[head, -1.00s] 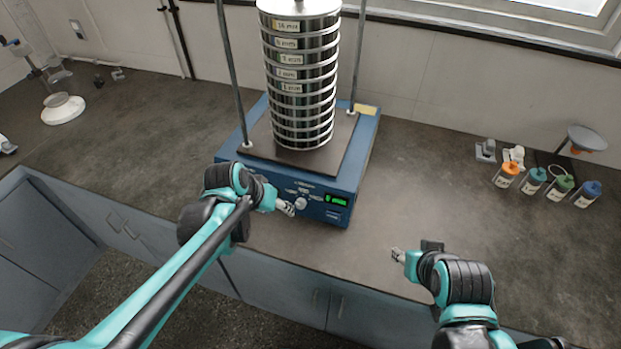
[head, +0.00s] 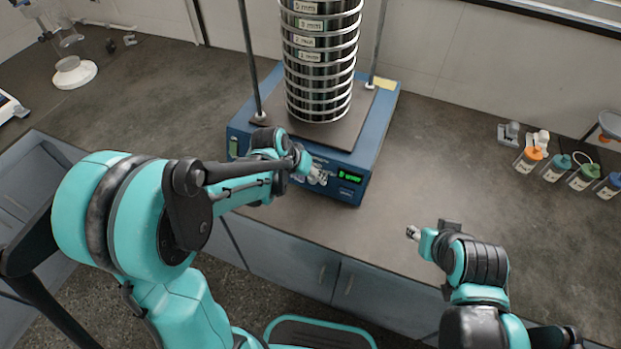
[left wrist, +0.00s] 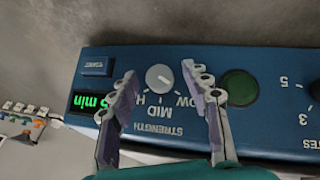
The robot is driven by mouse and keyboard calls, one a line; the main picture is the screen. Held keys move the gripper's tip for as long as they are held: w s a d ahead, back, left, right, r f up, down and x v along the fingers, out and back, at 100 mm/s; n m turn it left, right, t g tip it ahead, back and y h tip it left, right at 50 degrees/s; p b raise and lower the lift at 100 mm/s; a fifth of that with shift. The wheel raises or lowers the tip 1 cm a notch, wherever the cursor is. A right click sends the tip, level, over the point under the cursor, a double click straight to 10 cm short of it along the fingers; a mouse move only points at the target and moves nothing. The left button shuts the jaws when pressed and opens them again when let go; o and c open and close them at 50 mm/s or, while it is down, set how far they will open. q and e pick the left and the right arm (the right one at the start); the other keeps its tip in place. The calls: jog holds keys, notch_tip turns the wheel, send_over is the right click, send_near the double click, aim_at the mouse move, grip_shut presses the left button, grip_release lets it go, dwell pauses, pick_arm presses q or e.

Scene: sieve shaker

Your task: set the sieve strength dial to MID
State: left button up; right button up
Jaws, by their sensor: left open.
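The sieve shaker's blue base (head: 240,125) stands on the counter, its front panel facing me. In the left wrist view the white round strength dial (left wrist: 160,77) sits on the blue panel, with upside-down LOW, MID and HI labels beside it. I cannot clearly tell where its pointer is set. My left gripper (left wrist: 166,80) is open, with one finger on each side of the dial; contact is not visible. In the head view, my left gripper (head: 318,177) is at the panel and hides the dial. My right gripper (head: 413,233) is over the counter's front, away from the shaker; its jaws are too small to read.
A green button (left wrist: 238,87), a START button (left wrist: 97,66) and a green display (left wrist: 90,101) flank the dial. A sieve stack (head: 319,60) stands between two rods on the base. Bottles (head: 528,160) stand at right. The counter between them and the shaker is clear.

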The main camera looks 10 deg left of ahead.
pick_arm(q)
grip_shut()
